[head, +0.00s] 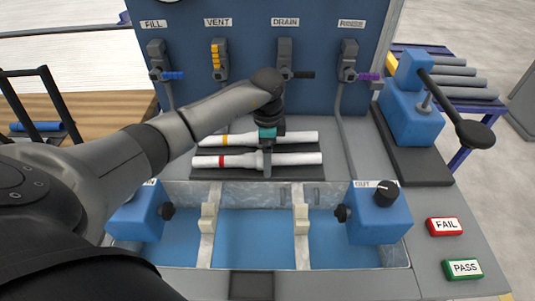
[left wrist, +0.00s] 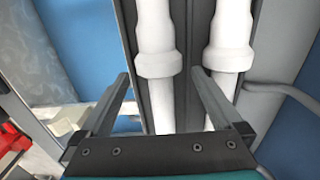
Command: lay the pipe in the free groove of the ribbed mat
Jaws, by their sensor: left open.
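Two white pipes lie side by side on the dark ribbed mat (head: 300,174) behind the basin. The front pipe (head: 297,159) has a red band, the back pipe (head: 300,137) a yellow one. My left gripper (head: 267,168) points down over the front pipe near its collar. In the left wrist view its open fingers (left wrist: 160,77) stand either side of the front pipe (left wrist: 156,28), with nothing clamped. The back pipe (left wrist: 231,28) lies to the right of the right finger. The gripper hides part of both pipes. A free groove cannot be made out. My right gripper is not in view.
A basin with blue floor (head: 252,235) and pale supports (head: 208,220) lies in front of the mat. Blue blocks (head: 377,215) with black knobs stand at its ends. A valve panel (head: 255,60) rises behind. A blue lever device (head: 412,105) stands right, FAIL (head: 444,226) and PASS (head: 462,268) buttons front right.

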